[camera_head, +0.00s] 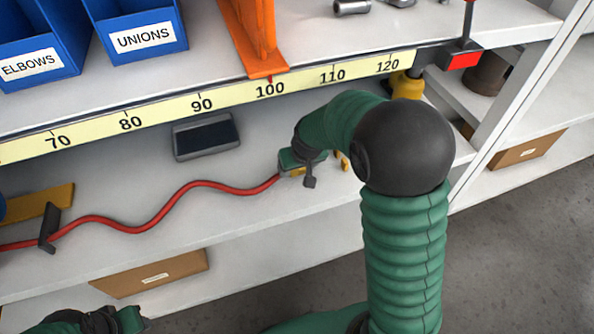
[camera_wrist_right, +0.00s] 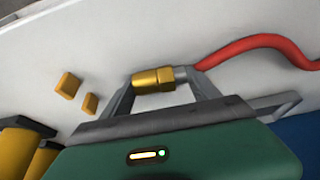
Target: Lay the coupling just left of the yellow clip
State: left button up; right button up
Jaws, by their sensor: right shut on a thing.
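My right gripper (camera_head: 308,178) is low over the lower shelf board. In the right wrist view its two fingers (camera_wrist_right: 160,92) are shut on the brass coupling (camera_wrist_right: 153,80) at the end of the red hose (camera_wrist_right: 250,45). In the head view only a bit of the coupling (camera_head: 294,172) shows below the gripper. The yellow clip (camera_head: 343,160) stands on the shelf just right of the gripper, partly hidden by my arm. In the wrist view the clip shows as two separate yellow prongs (camera_wrist_right: 68,85), apart from the coupling. My left gripper (camera_head: 105,320) is at the bottom left edge, partly cut off.
The hose (camera_head: 150,215) runs left through a dark bracket (camera_head: 48,228) by a yellow plate (camera_head: 40,203). A dark grey device (camera_head: 206,136) lies behind it. A scale strip (camera_head: 200,105) edges the upper shelf, with an orange bracket (camera_head: 258,40). Shelf left of the gripper is mostly clear.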

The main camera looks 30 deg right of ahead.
jog(key=shift+s+a, duration=0.1)
jog(key=shift+a, duration=0.15)
jog(key=o, duration=1.7)
jog(key=shift+a, duration=0.15)
jog(key=shift+o, duration=0.7)
pick_arm(q)
jog(key=shift+a, duration=0.15)
pick_arm(e)
jog(key=shift+d, duration=0.2)
